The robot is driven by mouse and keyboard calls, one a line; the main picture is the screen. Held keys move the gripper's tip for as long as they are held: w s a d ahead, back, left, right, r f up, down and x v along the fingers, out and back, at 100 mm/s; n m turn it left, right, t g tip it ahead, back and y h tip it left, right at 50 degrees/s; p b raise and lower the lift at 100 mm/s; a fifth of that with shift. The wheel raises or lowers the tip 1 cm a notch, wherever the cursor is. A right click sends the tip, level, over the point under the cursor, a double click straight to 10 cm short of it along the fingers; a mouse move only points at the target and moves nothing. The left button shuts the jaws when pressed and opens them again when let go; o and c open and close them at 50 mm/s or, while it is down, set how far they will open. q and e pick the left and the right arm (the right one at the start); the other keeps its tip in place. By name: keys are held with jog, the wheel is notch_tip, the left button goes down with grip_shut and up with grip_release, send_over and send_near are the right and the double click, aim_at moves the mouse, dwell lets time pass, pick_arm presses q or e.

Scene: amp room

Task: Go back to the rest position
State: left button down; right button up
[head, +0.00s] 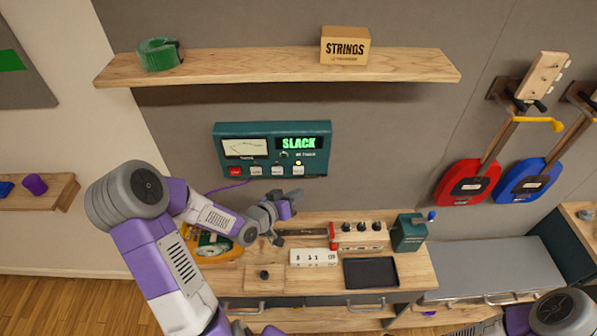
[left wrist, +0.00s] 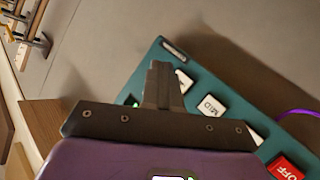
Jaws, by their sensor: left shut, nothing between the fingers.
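My left gripper (head: 295,200) is shut and empty. In the head view it shows just below the right part of a teal wall panel (head: 272,150). The panel has a needle meter, a green display reading SLACK, and a row of buttons with one red (head: 235,171) at the left. In the left wrist view the closed fingers (left wrist: 162,82) overlap the panel (left wrist: 150,60) near its white buttons, one marked MID (left wrist: 211,106). The red OFF button (left wrist: 286,168) is at lower right. I cannot tell whether the fingertips touch the panel. My right gripper is out of view.
A wooden workbench (head: 395,290) below holds a black tray (head: 371,272), a white switch strip (head: 313,257) and a teal box (head: 409,232). A shelf (head: 250,66) above holds a STRINGS box (head: 345,46) and green tape (head: 158,54). Red (head: 468,183) and blue (head: 528,181) instruments hang at right.

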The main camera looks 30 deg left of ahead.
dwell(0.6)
pick_arm(q)
jog(key=s+d+f+g+h, duration=0.1)
jog(key=s+d+f+g, duration=0.35)
jog(key=d+f, duration=0.75)
jog(key=s+d+f+g+b, duration=0.1)
jog(key=s+d+f+g, duration=0.35)
jog(key=s+f, duration=0.3)
jog(key=s+d+f+g, duration=0.3)
jog(key=s+f+g, duration=0.25)
jog(key=s, duration=0.25)
notch_tip(320, 180, down, 14)
jog(key=b, duration=1.4)
jog(key=shift+f+m+t, duration=0.25)
jog(key=shift+m+t, duration=0.05)
jog(key=shift+t, duration=0.15)
jog(key=shift+d, duration=0.1)
